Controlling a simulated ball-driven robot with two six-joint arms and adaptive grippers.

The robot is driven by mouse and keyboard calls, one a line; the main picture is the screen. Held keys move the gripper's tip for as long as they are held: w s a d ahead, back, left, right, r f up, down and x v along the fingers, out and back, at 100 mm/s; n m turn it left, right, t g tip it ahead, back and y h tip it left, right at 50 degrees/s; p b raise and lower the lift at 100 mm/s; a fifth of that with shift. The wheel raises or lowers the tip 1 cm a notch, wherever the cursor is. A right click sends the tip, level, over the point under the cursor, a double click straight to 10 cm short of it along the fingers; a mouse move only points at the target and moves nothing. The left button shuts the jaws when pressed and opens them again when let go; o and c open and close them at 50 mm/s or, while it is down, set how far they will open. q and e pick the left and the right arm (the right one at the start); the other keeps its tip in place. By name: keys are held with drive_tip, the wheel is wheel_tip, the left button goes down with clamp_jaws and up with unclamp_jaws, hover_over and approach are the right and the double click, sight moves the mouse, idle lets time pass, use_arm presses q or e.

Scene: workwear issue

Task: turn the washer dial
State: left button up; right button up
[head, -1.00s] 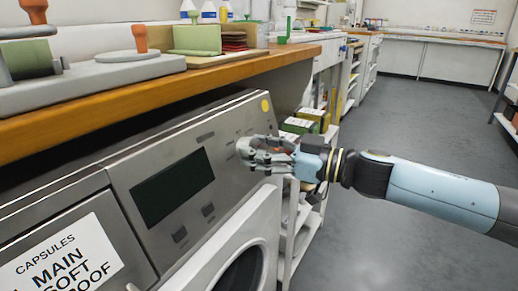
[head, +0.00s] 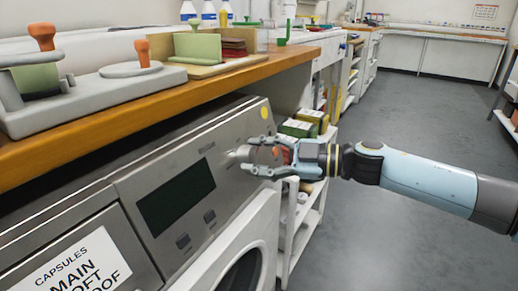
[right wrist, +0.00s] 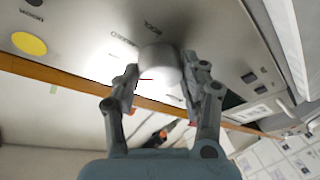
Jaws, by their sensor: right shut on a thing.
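The washer (head: 165,150) stands under the counter at the left, with a grey slanted control panel and a dark display (head: 176,196). Its round silver dial (head: 239,155) is at the right part of the panel, and it shows large in the right wrist view (right wrist: 160,68). My right gripper (head: 252,156) reaches in from the right and is shut on the dial, one finger on each side. In the right wrist view its fingertips (right wrist: 158,82) flank the dial, and printed labels surround it. My left gripper is not in view.
A wooden counter edge (head: 140,112) runs above the washer, bearing a grey press with orange knobs. A white shelf (head: 306,222) with boxes stands just beyond the washer. The grey floor (head: 400,120) at the right is clear.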

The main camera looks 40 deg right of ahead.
drive_tip(key=shift+r+n+g+p, duration=0.3)
drive_tip(key=shift+n+p, duration=0.25)
drive_tip(key=shift+n, duration=0.45)
drive_tip(key=shift+n+g+p, duration=0.4)
drive_tip(key=shift+n+p, duration=0.25)
drive_tip(key=shift+n, duration=0.35)
drive_tip(key=shift+n+p, duration=0.3)
drive_tip(key=shift+n, duration=0.2)
drive_tip(key=shift+n+g+p, duration=0.35)
drive_tip(key=shift+n+g, duration=0.05)
drive_tip(key=shift+n, duration=0.1)
drive_tip(key=shift+n+p, duration=0.3)
drive_tip(key=shift+n, duration=0.1)
drive_tip(key=shift+n+h+p, duration=0.3)
drive_tip(key=shift+n+p, duration=0.25)
drive_tip(key=shift+n, duration=0.25)
drive_tip(key=shift+a+n+g+p, duration=0.1)
drive_tip(key=shift+n+g+p, duration=0.5)
drive_tip(key=shift+n, duration=0.4)
use_arm(q)
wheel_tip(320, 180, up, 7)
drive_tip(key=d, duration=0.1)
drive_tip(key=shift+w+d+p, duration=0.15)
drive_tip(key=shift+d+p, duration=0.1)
drive_tip(key=shift+p, duration=0.15)
use_arm(e)
drive_tip(key=shift+f+n+h, duration=0.15)
drive_tip(key=shift+n+h, duration=0.15)
drive_tip(key=shift+n, duration=0.2)
